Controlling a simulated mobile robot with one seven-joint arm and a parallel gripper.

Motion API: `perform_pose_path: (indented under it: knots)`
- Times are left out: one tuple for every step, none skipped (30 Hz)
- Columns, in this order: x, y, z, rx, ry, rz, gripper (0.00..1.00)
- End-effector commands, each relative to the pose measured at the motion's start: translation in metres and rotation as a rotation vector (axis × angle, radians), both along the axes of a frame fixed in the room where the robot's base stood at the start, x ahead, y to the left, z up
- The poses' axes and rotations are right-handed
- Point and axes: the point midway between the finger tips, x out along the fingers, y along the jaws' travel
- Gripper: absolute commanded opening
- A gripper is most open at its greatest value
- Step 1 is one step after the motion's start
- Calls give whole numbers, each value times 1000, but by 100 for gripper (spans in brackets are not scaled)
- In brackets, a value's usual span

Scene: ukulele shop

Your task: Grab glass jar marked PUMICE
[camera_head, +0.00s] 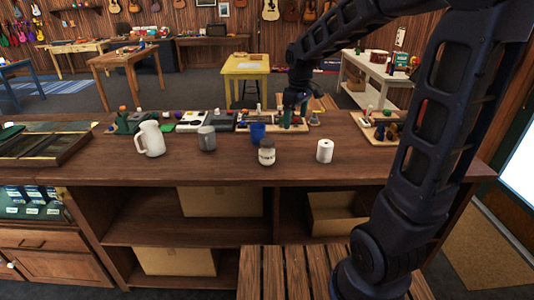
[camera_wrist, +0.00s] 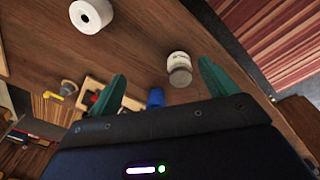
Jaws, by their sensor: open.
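A small glass jar (camera_head: 267,156) with a pale label and a light lid stands upright near the front edge of the wooden counter. The lettering is too small to read. In the wrist view the jar (camera_wrist: 179,64) shows beyond and between my fingertips, nearer the right finger. My gripper (camera_head: 294,112) hangs over the back part of the counter, behind the jar and apart from it. In the wrist view my gripper (camera_wrist: 161,84) has its two green fingers spread wide with nothing held between them.
A blue cup (camera_head: 258,132) stands just behind the jar. A white paper roll (camera_head: 324,151) is to its right; a grey mug (camera_head: 207,139) and white pitcher (camera_head: 150,139) are to its left. Trays with small items line the counter's back. The front strip around the jar is clear.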

Motion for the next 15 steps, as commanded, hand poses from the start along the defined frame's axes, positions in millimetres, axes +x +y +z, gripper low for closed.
perform_pose_path:
  knots:
    - [8,14,-8,-7,16,44,85]
    - [12,21,-13,-12,25,70,85]
    - [18,31,-19,-17,34,104,85]
    - [21,39,-23,-20,42,130,85]
    - [25,45,-28,-24,50,153,85]
    - [29,54,-34,-29,58,183,85]
    - [32,61,-38,-31,64,205,85]
    - [34,66,-42,-34,70,224,85]
    - [37,73,-47,-36,76,248,85]
    - [39,78,-50,-39,80,262,85]
    - [40,82,-53,-40,85,276,85]
    - [42,87,-56,-42,88,293,85]
    - [42,89,-58,-44,92,300,85]
    - [43,91,-59,-44,94,307,85]
    - [44,93,-61,-45,95,314,85]
